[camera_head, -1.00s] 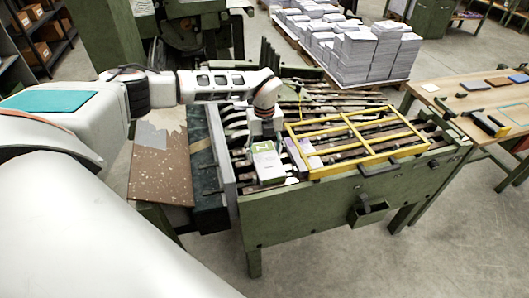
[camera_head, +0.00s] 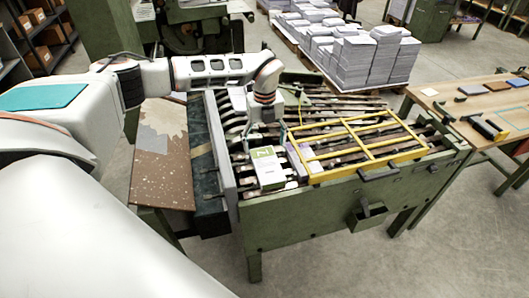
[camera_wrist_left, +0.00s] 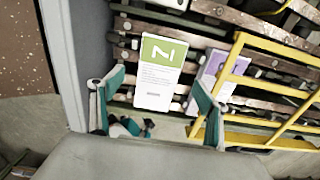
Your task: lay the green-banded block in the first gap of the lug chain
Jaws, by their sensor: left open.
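The green-banded block (camera_head: 266,168) lies flat on the lug chain (camera_head: 335,120) near its left end, beside the grey side plate. My left gripper (camera_head: 265,128) is open and empty, just behind and above the block. In the left wrist view its teal-lined fingers (camera_wrist_left: 157,88) stand apart on either side of the block's lower part, with space beside it. My right gripper is not in view.
A purple-banded block (camera_wrist_left: 211,70) lies to the right, partly under the yellow guard frame (camera_head: 312,158). The grey side plate (camera_head: 221,150) bounds the chain on the left. A speckled brown board (camera_head: 160,178) lies beyond it. Paper stacks (camera_head: 365,60) stand behind.

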